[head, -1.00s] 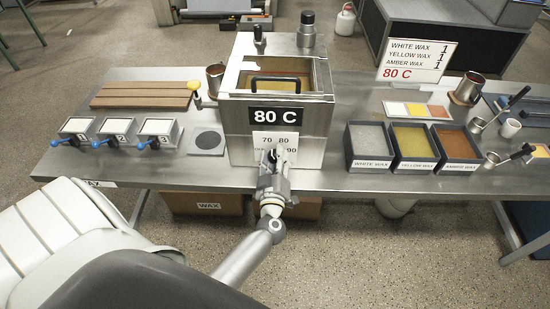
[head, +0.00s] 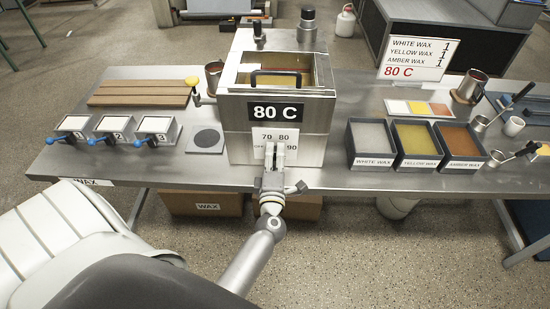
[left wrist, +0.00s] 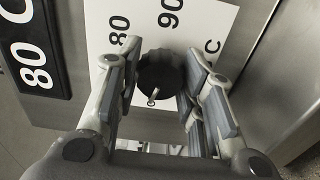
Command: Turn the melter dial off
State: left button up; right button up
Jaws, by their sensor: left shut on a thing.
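The melter (head: 235,135) is a metal box with an open top and an "80 C" sign on its front. The mark on that side is hidden. My left gripper (head: 275,155) is at the melter's front, its fingers on either side of the dial, shut on it. It hides the dial in the head view. My right gripper is not in view.
Three small white-topped moulds with blue handles (head: 113,130) stand left of the melter. White, yellow and amber wax trays (head: 418,162) stand to the right. The table front (head: 330,178) is clear beside the gripper.

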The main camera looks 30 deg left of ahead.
pick_arm(q)
jog(key=shift+f+n+b, duration=0.15)
jog(key=shift+n+b, duration=0.2)
jog(key=shift+n, duration=0.85)
jog(key=o, duration=1)
jog(key=shift+o, duration=0.2)
